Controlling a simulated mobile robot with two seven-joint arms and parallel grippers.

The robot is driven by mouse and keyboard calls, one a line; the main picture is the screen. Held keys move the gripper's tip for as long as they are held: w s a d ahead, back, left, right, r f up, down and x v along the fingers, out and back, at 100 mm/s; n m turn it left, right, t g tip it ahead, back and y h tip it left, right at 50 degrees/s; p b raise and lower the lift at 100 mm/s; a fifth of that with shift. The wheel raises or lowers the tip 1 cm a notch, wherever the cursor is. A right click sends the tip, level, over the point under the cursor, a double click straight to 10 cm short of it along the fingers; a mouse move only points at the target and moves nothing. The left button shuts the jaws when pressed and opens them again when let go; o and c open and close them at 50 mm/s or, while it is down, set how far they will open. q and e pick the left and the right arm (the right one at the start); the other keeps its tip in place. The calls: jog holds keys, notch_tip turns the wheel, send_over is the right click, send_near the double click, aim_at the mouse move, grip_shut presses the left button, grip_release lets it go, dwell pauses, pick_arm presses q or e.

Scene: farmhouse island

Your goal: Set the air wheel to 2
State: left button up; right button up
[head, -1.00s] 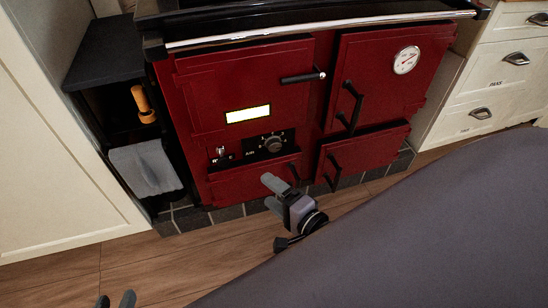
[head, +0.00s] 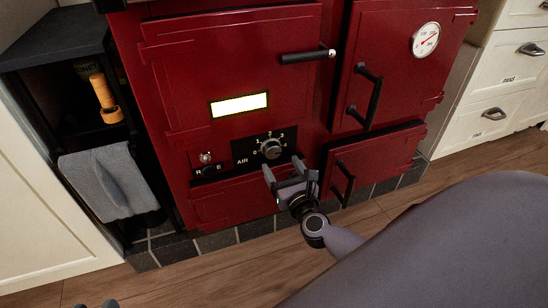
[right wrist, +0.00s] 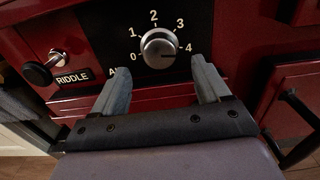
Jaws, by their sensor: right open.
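The air wheel (head: 271,148) is a round silver knob on a black plate in the red stove's front; it also shows in the right wrist view (right wrist: 158,47). White numbers from 0 to 4 ring it. A dark line on its face seems to point right, towards the 4. My right gripper (head: 283,167) is open and empty, just below and in front of the wheel. In the right wrist view its fingertips (right wrist: 160,70) stand apart, one low on each side of the wheel, not closed on it. Only a tip of my left gripper (head: 103,303) shows at the bottom left.
The riddle knob (right wrist: 40,72) sits left of the air plate. Black door handles (head: 365,96) stick out from the stove to the right and above. A grey towel (head: 108,181) hangs at the left. Wooden floor (head: 200,276) lies in front.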

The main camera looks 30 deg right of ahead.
aim_at(274, 154)
jog(key=shift+b+x, duration=0.65)
jog(key=shift+x, duration=2.25)
jog(key=c, duration=1)
